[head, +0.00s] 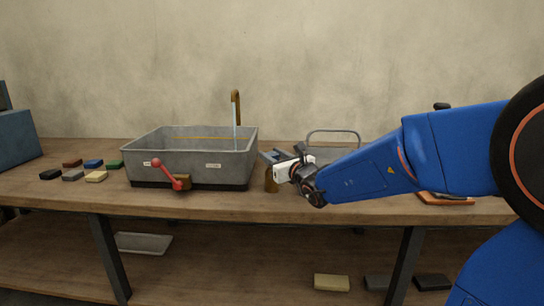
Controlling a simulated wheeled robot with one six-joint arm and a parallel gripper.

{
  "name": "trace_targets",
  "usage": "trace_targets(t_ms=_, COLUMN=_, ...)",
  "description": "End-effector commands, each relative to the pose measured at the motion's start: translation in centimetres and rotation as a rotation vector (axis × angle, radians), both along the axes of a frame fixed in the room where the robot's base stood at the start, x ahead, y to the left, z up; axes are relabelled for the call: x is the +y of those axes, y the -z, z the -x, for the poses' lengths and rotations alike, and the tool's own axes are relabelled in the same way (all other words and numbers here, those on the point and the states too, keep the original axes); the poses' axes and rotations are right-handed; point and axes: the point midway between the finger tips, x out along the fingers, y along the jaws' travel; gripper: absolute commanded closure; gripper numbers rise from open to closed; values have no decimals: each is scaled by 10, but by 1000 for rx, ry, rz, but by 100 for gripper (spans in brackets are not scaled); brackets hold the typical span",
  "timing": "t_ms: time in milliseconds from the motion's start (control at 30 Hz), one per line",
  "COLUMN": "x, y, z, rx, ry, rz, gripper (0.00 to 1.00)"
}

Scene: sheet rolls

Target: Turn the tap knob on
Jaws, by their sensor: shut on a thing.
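A grey basin (215,179) stands on the workbench left of centre. A brown tap spout (236,94) rises behind it, and a pale blue stream (236,112) runs down from the spout into the basin. The tap knob is a red lever (167,174) with a ball end on a brown block (183,182) at the basin's front. It tilts up to the left, towards the left label. My gripper (270,157) is right of the basin, apart from the lever. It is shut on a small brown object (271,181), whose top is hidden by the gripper.
Several coloured blocks (94,164) lie on the bench to the left. A wire-handled container (333,138) stands behind my arm. A brown board (445,198) lies at the right. The bench front below the lever is clear. A lower shelf holds a grey tray (143,243) and blocks.

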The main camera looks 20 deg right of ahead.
Motion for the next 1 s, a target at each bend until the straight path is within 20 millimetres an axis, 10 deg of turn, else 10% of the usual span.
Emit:
trace_targets(t_ms=367, x=-1, y=0, z=0, rx=0, ry=3, rz=1, gripper=87)
trace_targets(t_ms=400, x=-1, y=0, z=0, rx=0, ry=3, rz=1, gripper=62)
trace_targets(t_ms=500, x=0, y=0, z=0, rx=-1, ry=3, rz=1, gripper=46)
trace_targets(t_ms=1000, x=-5, y=-1, z=17, rx=-2, ry=3, rz=-1, gripper=46)
